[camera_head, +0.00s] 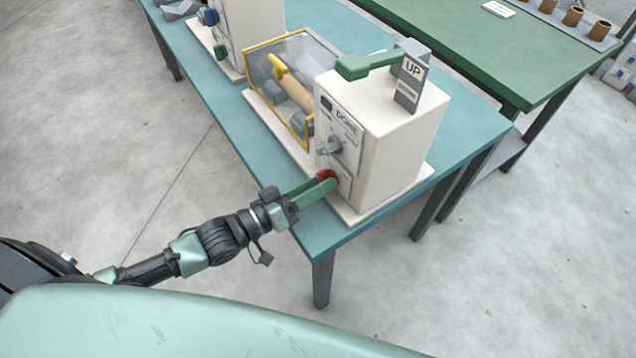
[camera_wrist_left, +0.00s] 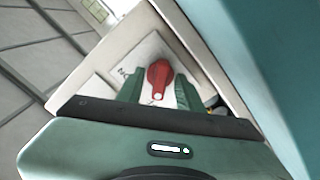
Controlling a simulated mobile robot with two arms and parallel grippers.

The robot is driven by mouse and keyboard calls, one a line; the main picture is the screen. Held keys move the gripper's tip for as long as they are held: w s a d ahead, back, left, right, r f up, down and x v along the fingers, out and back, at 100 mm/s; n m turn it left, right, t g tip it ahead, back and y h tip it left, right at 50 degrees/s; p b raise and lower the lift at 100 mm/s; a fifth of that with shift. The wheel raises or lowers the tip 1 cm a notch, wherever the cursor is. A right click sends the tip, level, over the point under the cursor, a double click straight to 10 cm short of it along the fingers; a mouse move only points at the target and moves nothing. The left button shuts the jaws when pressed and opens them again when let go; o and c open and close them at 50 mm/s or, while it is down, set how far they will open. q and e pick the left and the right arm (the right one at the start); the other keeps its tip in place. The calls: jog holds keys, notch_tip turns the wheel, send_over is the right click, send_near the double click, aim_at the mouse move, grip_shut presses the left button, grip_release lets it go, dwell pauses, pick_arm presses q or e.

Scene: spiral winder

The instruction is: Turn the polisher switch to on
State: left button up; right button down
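A red rotary switch (camera_head: 327,174) sits low on the front panel of a white machine (camera_head: 385,140) with a clear, yellow-edged cover. In the left wrist view the red switch (camera_wrist_left: 159,76) stands on a white label plate, its handle pointing down the picture. My left gripper (camera_head: 318,188) is right in front of it, with green fingers. In the wrist view the fingers of the left gripper (camera_wrist_left: 160,92) are apart, one on each side of the switch, with gaps showing. My right gripper is not in view.
A grey knob (camera_head: 334,147) sits above the red switch. A green lever (camera_head: 368,64) and an UP/DOWN sign (camera_head: 411,82) are on top. The machine stands on a teal table (camera_head: 330,235). A second white machine (camera_head: 250,30) is behind, and a green table (camera_head: 500,60) beyond.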

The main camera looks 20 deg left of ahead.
pick_arm(q)
jog(key=shift+c, duration=0.3)
grip_shut()
jog(key=shift+m, duration=0.3)
jog(key=m+p, duration=0.1)
jog(key=m, duration=0.2)
jog(key=shift+r+p, duration=0.1)
jog(key=shift+p, duration=0.25)
jog(key=m+p, duration=0.1)
jog(key=m, duration=0.3)
jog(key=m+p, duration=0.1)
jog(key=m, duration=0.3)
jog(key=shift+m, duration=2.2)
